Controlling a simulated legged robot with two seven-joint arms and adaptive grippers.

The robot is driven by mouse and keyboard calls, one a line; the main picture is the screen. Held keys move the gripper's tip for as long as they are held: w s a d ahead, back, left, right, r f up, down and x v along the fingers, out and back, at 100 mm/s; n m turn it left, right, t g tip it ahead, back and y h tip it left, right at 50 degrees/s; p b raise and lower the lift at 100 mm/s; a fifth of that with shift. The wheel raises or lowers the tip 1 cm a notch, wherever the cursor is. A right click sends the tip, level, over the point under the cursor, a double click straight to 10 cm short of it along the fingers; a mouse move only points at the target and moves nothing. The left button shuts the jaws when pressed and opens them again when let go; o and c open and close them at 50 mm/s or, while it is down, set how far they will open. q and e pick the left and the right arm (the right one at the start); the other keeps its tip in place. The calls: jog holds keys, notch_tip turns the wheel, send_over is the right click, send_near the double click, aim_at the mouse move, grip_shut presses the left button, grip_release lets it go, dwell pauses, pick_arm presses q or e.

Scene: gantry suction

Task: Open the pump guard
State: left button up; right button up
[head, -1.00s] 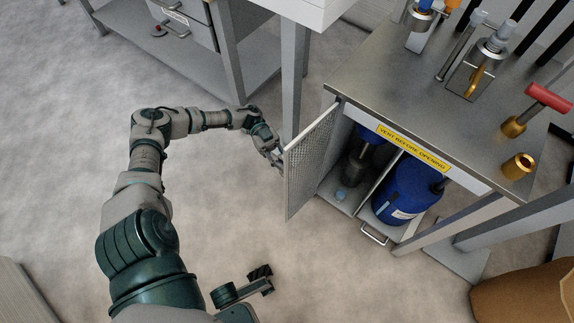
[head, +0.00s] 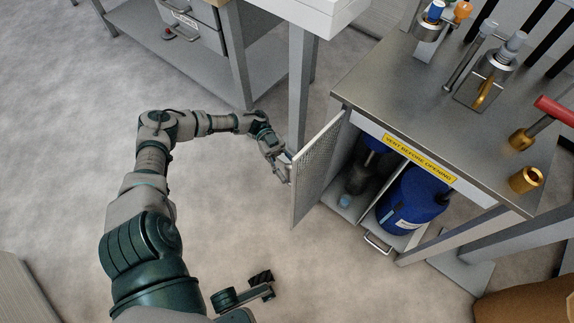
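The pump guard (head: 316,172) is a grey mesh door hinged at the left side of the cabinet under the metal bench. It stands swung well out from the cabinet front. A dark pump-like unit (head: 360,175) and a blue container (head: 412,198) show inside the cabinet. My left gripper (head: 286,172) is at the free edge of the guard, close to or touching its outer side. Its fingertips are small and partly against the door edge, so I cannot tell whether they are shut on it.
A yellow label reading "VENT BEFORE OPENING" (head: 419,158) is on the cabinet's top rail. A metal bench top (head: 410,100) carries fittings and a red-handled valve. A grey table leg (head: 300,85) stands just behind the guard.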

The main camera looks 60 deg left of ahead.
pick_arm(q)
jog(key=a, duration=1.2)
jog(key=shift+s, duration=0.3)
jog(key=shift+f, duration=0.1)
